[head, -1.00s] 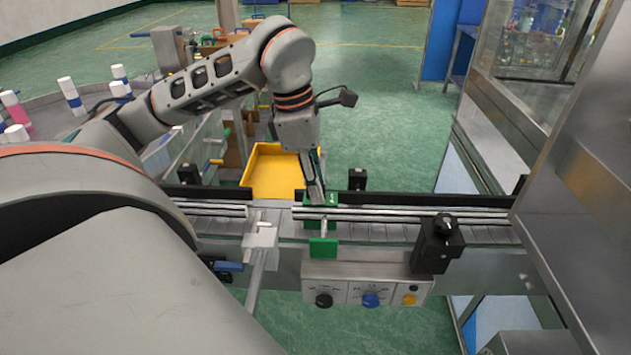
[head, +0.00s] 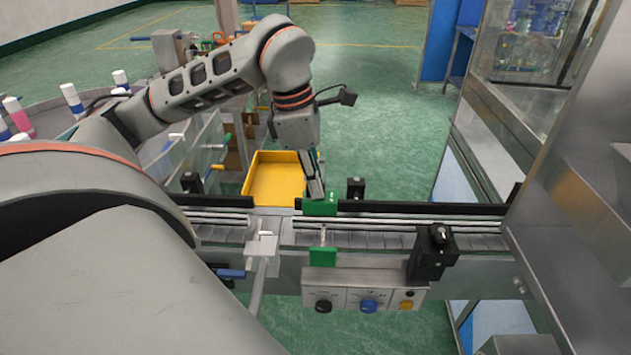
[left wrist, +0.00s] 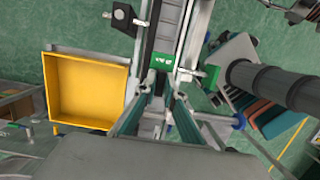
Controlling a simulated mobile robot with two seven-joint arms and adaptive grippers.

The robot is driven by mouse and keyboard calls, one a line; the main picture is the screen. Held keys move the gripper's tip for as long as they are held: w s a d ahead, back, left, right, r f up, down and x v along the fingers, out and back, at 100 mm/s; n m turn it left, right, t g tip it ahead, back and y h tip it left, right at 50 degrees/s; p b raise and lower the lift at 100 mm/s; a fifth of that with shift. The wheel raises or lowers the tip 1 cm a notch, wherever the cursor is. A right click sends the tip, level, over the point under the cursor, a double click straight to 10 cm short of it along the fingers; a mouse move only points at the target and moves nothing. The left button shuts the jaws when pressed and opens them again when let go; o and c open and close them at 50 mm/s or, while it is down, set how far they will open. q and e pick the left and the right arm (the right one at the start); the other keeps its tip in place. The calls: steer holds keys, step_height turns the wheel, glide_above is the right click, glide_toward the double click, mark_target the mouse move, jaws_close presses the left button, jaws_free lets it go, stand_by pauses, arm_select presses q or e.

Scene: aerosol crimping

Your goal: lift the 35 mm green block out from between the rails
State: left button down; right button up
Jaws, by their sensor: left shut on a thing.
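The green block (head: 320,207) is at the conveyor's back rail in the head view, its top standing above the black rail. In the left wrist view the block (left wrist: 163,60) shows white markings, too small to read. My left gripper (head: 317,194) comes down on it from above and is shut on it. Its fingers (left wrist: 160,90) reach toward the block in the left wrist view. The block's lower part is hidden by the rails (head: 400,218). My right gripper is not in view.
A second green piece (head: 322,256) sits at the conveyor's front side, below a thin rod. A yellow tray (head: 250,180) is behind the conveyor. A black knob clamp (head: 432,253) and a control panel (head: 345,290) are at the front. A steel machine stands right.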

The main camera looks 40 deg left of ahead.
arm_select(q)
steer(key=shift+r+p, duration=0.65)
steer(key=shift+r, duration=2.9)
